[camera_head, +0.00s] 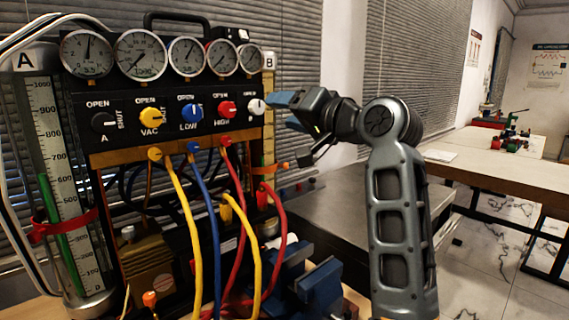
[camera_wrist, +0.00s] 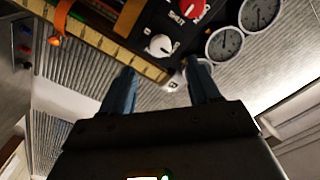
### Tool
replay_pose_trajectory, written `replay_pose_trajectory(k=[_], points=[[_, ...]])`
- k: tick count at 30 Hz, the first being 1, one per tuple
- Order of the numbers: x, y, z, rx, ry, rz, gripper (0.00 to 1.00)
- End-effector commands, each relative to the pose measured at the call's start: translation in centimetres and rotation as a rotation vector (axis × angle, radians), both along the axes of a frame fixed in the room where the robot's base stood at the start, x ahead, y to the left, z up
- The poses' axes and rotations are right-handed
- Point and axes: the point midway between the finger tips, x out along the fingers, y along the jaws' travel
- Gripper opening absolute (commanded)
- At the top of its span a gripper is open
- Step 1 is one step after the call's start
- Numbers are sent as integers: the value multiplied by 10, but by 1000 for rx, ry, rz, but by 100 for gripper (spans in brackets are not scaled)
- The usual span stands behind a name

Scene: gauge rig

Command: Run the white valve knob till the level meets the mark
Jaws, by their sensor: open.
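The white valve knob (camera_head: 256,106) is the rightmost knob on the black panel. It also shows in the wrist view (camera_wrist: 160,45), just beyond the fingertips and roughly between them. My gripper (camera_head: 277,100) is open and empty, close to the right of the knob. In the wrist view its two blue fingers (camera_wrist: 163,72) stand apart, with no clear contact on the knob. Tube B (camera_head: 268,135) is behind the panel's right edge, partly hidden, with an orange band (camera_head: 271,168). Its level is hard to tell. Tube A (camera_head: 65,170) holds green liquid reaching above its red band (camera_head: 65,225).
Black, yellow, blue and red knobs (camera_head: 227,109) sit in a row left of the white one. Several round gauges (camera_head: 140,54) stand above. Yellow, blue and red hoses (camera_head: 215,220) hang in front below. A bench (camera_head: 350,195) stands behind my arm.

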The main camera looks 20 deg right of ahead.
Motion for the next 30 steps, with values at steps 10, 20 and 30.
replay_pose_trajectory(k=[10,20,30], points=[[2,-2,12,-452,-166,-11,61],[5,1,4,-1114,-365,-4,61],[32,12,4,-1184,-384,4,61]])
